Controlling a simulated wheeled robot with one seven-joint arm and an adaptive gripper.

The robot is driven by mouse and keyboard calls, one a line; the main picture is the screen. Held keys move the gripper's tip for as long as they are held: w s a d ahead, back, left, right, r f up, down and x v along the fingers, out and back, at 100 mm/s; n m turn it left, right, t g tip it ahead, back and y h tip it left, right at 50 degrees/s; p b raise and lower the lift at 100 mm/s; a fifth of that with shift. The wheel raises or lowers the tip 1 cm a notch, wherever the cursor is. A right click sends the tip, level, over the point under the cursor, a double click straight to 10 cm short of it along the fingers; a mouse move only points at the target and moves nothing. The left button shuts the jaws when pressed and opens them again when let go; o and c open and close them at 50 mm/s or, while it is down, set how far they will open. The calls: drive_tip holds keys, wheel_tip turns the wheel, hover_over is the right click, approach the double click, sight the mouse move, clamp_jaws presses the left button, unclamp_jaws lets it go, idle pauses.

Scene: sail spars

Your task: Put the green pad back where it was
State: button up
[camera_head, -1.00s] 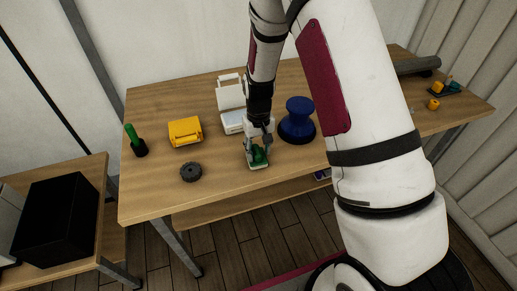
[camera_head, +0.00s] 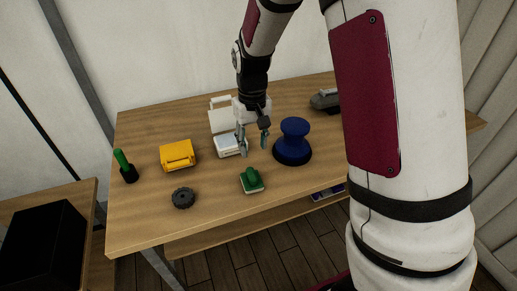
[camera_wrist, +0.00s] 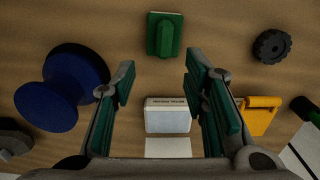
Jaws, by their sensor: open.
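The green pad (camera_head: 251,180) has a green grip on top and a pale base. It lies flat on the wooden table near the front edge, left of the blue spool-shaped thing. In the wrist view the green pad (camera_wrist: 164,35) shows at the top middle, beyond my fingertips and apart from them. My gripper (camera_head: 253,148) is open and empty, raised above the table behind the pad. In the wrist view my gripper (camera_wrist: 160,80) has its fingers wide apart, with a white box between and below them.
The white open box (camera_head: 228,145) stands behind the pad, partly hidden by my fingers. The blue spool (camera_head: 293,143) stands to the right. A yellow box (camera_head: 178,155), a dark ribbed disc (camera_head: 184,198) and a green-handled tool in a black holder (camera_head: 125,168) are at the left.

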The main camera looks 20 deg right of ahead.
drive_tip(key=s+r+t, duration=0.3)
drive_tip(key=s+r, duration=0.6)
drive_tip(key=r, duration=0.6)
drive_tip(key=s+r+t, duration=0.1)
drive_tip(key=s+r, duration=0.2)
drive_tip(key=s, duration=0.4)
drive_tip(key=s+r+t, duration=0.1)
drive_tip(key=s+r, duration=0.1)
drive_tip(key=s, duration=0.5)
drive_tip(key=shift+s+r+t, duration=0.3)
drive_tip(key=shift+s+r, duration=0.05)
drive_tip(key=shift+r, duration=0.05)
